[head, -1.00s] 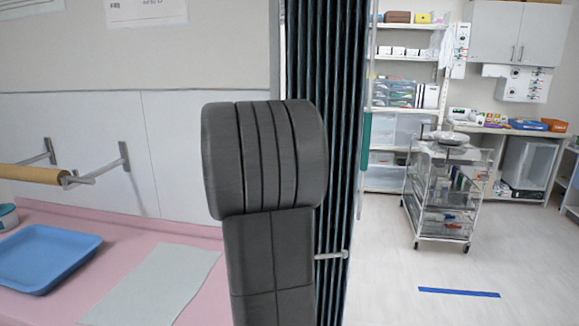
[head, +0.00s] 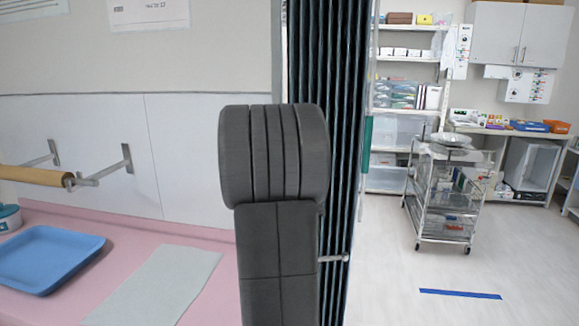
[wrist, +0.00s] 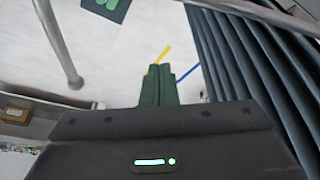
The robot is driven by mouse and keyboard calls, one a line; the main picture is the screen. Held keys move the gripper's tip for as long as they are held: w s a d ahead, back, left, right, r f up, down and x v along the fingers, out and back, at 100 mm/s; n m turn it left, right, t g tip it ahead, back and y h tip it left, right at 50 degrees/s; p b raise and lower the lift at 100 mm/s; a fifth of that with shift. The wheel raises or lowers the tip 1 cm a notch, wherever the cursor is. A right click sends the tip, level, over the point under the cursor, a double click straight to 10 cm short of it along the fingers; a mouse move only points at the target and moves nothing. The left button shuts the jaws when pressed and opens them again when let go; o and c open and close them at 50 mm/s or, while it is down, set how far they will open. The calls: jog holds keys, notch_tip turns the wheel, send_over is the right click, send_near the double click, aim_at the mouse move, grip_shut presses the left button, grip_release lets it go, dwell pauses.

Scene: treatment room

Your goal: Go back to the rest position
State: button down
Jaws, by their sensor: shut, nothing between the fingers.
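In the head view the dark grey links of my arm stand upright in the middle, in front of the dark pleated curtain (head: 338,130). My gripper is hidden there. In the wrist view my gripper (wrist: 158,70) shows as two dark green fingers lying together, with nothing between them. It is over the pale floor (wrist: 120,50), apart from the curtain (wrist: 250,60) on the right of that view.
A pink counter (head: 205,237) at left bears a blue tray (head: 50,258) and a grey mat (head: 155,285). A paper roll (head: 35,174) hangs on the wall. A wheeled wire cart (head: 445,205) stands at right.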

jog(key=w+d+r+n+t+y+p, duration=0.1)
jog(key=w+d+r+n+p, duration=0.1)
jog(key=w+d+n, duration=0.3)
jog(key=shift+w+d+r+p, duration=0.45)
jog(key=shift+w+d, duration=1.45)
jog(key=shift+d, duration=0.25)
jog(key=shift+s+t, duration=0.1)
jog(key=shift+t, duration=0.2)
